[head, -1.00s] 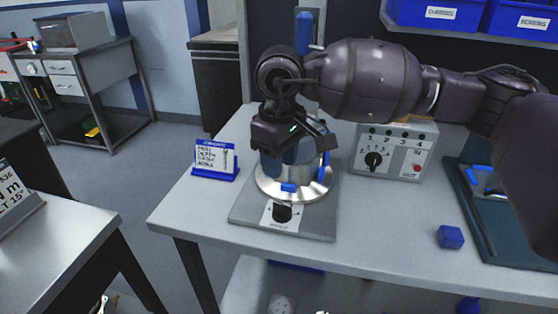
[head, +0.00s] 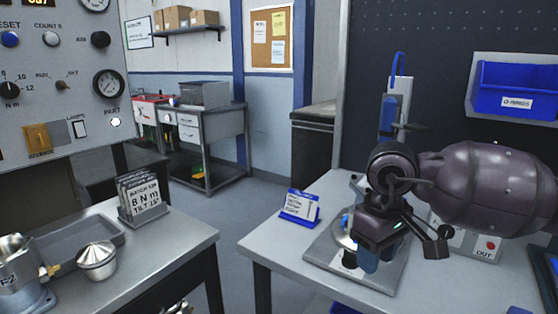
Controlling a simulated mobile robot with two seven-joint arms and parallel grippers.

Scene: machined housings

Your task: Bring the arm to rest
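My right gripper (head: 382,252) hangs from my dark purple arm, which comes in from the right. Its blue-grey fingers point down and look apart, with nothing visible between them. It is in front of a grey fixture plate (head: 385,278) on the bench, hiding much of the round silver part (head: 344,241) on that plate. Whether the gripper touches this part cannot be told. My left gripper is not in view.
A blue-framed sign (head: 299,207) stands on the right bench (head: 270,250). The left bench (head: 190,240) holds a grey tray (head: 70,240), a silver domed part (head: 97,258), a metal housing (head: 25,285) and a card stand (head: 142,200). Floor shows between the benches.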

